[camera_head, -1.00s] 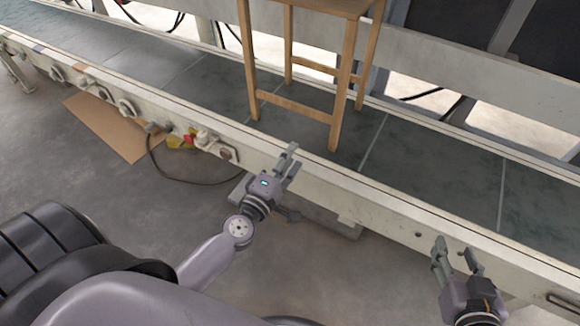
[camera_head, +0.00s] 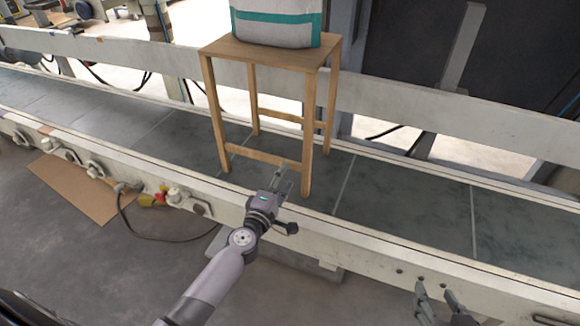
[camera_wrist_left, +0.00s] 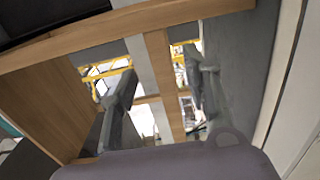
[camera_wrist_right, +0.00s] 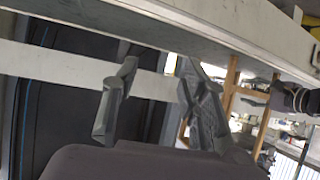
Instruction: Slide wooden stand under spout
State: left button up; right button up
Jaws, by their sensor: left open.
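The wooden stand (camera_head: 272,53) is upright on the grey conveyor belt, a white and teal bag (camera_head: 276,22) on its top. My left gripper (camera_head: 283,178) is open, just in front of the stand's low front rung, beside the front right leg. In the left wrist view, stand bars (camera_wrist_left: 163,85) show between and beyond the open fingers (camera_wrist_left: 160,95); I cannot tell whether they touch. My right gripper (camera_head: 437,293) is open and empty at the lower right, by the conveyor's near rail. It also shows in the right wrist view (camera_wrist_right: 158,100). I cannot identify the spout.
The conveyor's near rail (camera_head: 375,242) runs between my body and the stand. A far rail (camera_head: 440,112) runs behind it. The belt (camera_head: 405,195) is clear right of the stand. Cardboard (camera_head: 75,188) and a cable lie on the floor at left.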

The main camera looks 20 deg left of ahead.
aim_at(291, 166)
pick_arm(q)
jog(key=shift+w+d+b, duration=0.1)
jog(key=shift+w+b, duration=0.45)
jog(key=shift+w, duration=2.35)
pick_arm(e)
jog(key=shift+w+a+r+t+y, duration=0.15)
jog(key=shift+w+a+r+t, duration=0.1)
jog(key=shift+w+r+t, duration=0.4)
jog(key=shift+w+a+r+t+y, duration=0.25)
jog(key=shift+r+t, duration=0.1)
jog(key=shift+r, duration=0.6)
jog(key=shift+w+a+r+t+y, duration=0.1)
jog(key=shift+w+a+r+t, duration=0.1)
jog(key=shift+w+r+t, duration=0.45)
pick_arm(q)
jog(key=shift+c, duration=0.4)
pick_arm(e)
jog(key=shift+s+r, duration=0.1)
jog(key=shift+s, duration=0.1)
pick_arm(q)
grip_shut()
